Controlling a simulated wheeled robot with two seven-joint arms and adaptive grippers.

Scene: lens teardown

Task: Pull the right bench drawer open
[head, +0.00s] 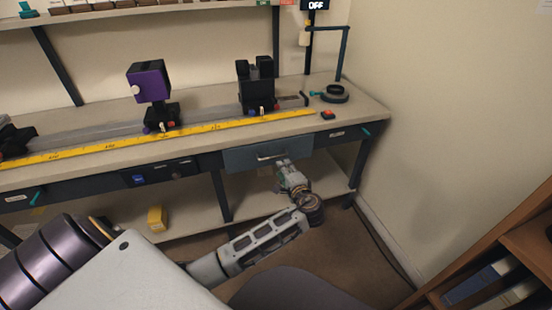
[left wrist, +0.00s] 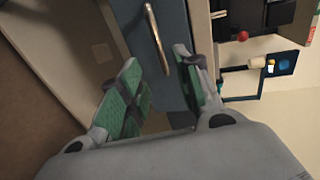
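The right bench drawer (head: 240,159) has a blue-grey front under the right part of the bench top. Its front looks about level with the bench edge, though I cannot tell whether it is slightly out. Its metal bar handle (head: 268,156) also shows in the left wrist view (left wrist: 154,35). My left gripper (head: 282,168) is just below and in front of the handle. In the left wrist view its green-padded fingers (left wrist: 157,68) are spread apart, with the handle's near end between or just beyond the tips. I cannot see contact. My right gripper is not in view.
On the bench top (head: 205,142) stand a rail with a purple block (head: 150,82), a black holder (head: 256,85), a yellow ruler (head: 110,147) and a ring stand (head: 335,94). A lower shelf (head: 190,216) holds a yellow box (head: 157,218). A bookcase (head: 490,245) stands at lower right.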

